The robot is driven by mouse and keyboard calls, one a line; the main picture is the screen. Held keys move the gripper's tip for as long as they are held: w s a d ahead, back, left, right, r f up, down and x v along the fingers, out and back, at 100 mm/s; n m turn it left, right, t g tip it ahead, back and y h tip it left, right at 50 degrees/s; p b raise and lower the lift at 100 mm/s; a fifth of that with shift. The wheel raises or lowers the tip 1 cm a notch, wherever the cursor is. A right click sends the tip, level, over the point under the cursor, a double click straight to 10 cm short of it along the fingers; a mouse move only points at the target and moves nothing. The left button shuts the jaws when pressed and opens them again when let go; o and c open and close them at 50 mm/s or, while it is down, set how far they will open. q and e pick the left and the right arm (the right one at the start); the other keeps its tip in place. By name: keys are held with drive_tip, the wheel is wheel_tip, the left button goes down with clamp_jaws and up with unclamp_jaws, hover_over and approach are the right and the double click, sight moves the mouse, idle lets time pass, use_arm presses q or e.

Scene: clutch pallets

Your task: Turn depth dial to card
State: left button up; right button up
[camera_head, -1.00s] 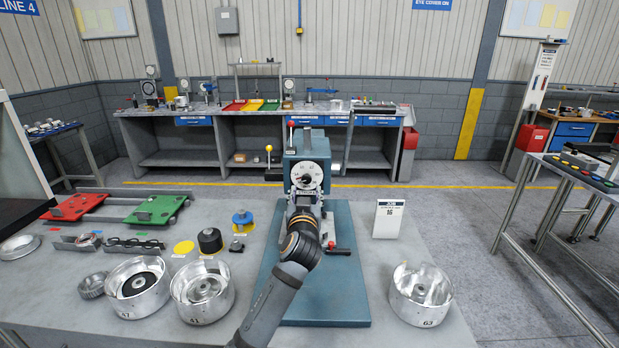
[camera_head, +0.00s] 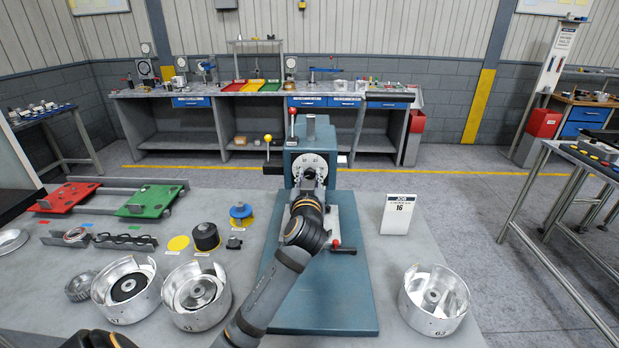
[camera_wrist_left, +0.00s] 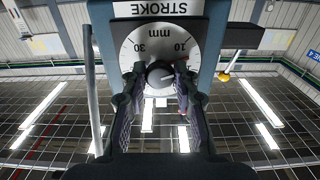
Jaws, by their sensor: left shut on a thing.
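The depth dial (camera_head: 307,161) is a white round face on the front of a blue-green press (camera_head: 311,140). My left gripper (camera_head: 309,182) reaches the dial from the front. In the wrist view the gripper (camera_wrist_left: 160,78) has its fingers on both sides of the dark centre knob (camera_wrist_left: 160,72), shut on it. The fingers hide part of the scale, and the pointer setting is unclear. The white job card (camera_head: 398,214) stands to the right and reads 16.
Silver pans stand at left (camera_head: 126,289) and right (camera_head: 434,299). A red-handled lever (camera_head: 338,246) lies on the press base (camera_head: 340,300). Red and green pallets (camera_head: 150,201) lie at left. A yellow-knobbed lever (camera_head: 268,150) sticks out left of the press.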

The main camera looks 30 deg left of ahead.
use_arm(q)
clamp_jaws()
drive_tip(key=shift+m, duration=0.4)
drive_tip(key=shift+m+p, duration=0.3)
drive_tip(key=shift+p, duration=0.1)
drive_tip(key=m+p, duration=0.2)
drive_tip(key=m, duration=0.3)
drive_tip(key=shift+r+p, duration=0.15)
drive_tip(key=shift+p, duration=0.15)
drive_tip(key=shift+m+p, duration=0.95)
drive_tip(key=shift+m, duration=1.05)
use_arm(e)
drive_tip(key=shift+w+a+r, duration=0.1)
drive_tip(key=shift+w+r, duration=0.1)
drive_tip(key=shift+r, duration=1.15)
drive_tip(key=shift+w+a+r, duration=0.1)
drive_tip(key=shift+w+r, duration=0.1)
drive_tip(key=shift+r, duration=1.1)
drive_tip(key=shift+a, duration=0.2)
use_arm(q)
drive_tip(key=o, duration=0.8)
unclamp_jaws()
drive_tip(key=shift+o, duration=1.3)
drive_tip(key=shift+w+a+f, duration=0.1)
drive_tip(key=shift+a+f, duration=0.05)
drive_tip(key=shift+f, duration=0.05)
